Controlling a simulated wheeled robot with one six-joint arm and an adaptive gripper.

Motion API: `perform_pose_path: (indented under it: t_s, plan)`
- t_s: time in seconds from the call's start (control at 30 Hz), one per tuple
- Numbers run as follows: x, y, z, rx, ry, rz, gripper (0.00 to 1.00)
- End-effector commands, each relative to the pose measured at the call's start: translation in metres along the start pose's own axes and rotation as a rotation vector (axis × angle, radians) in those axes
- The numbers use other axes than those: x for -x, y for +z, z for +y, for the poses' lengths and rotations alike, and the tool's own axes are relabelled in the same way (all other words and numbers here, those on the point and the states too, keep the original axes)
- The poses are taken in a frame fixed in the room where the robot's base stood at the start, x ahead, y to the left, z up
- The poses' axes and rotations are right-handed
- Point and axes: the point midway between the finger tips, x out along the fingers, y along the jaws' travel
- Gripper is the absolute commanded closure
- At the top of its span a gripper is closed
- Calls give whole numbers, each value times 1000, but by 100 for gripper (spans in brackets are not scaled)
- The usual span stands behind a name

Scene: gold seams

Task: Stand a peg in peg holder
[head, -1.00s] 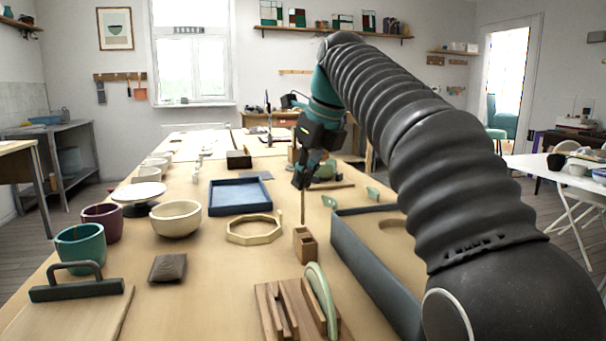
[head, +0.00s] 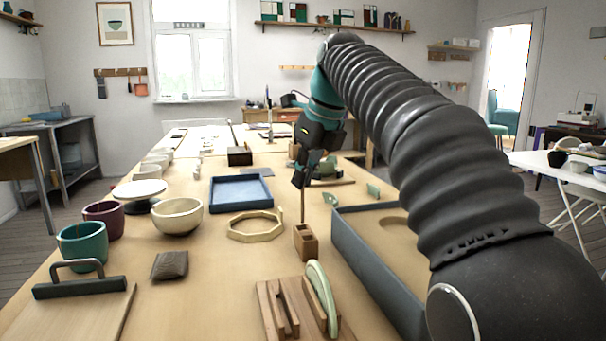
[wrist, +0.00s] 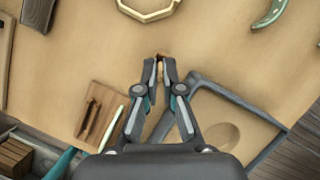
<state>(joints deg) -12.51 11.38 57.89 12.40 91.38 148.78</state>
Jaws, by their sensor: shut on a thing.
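My gripper (head: 302,182) is shut on a thin brown peg (head: 303,206), which hangs upright below the fingertips. The small wooden peg holder (head: 306,243) stands on the table directly under it. The peg's lower end shows at the holder's top edge; I cannot tell whether it is inside the opening or just above or behind it. In the wrist view my fingertips (wrist: 160,64) are close together with a little brown between them. The holder is mostly hidden there by the fingers.
A grey-walled tray (head: 372,273) stands close to the right. A wooden rack with a pale green disc (head: 320,297) is in front. An octagonal wooden ring (head: 256,236) and a blue tray (head: 241,205) lie to the left. Bare table lies left of the holder.

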Motion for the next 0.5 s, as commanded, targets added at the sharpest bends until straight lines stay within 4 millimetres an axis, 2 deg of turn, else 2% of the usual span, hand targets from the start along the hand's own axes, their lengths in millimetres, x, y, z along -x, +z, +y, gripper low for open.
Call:
perform_pose_path:
  t_s: [0.5]
  plan:
    - [-5, -2, 0, -1, 0, 1, 100]
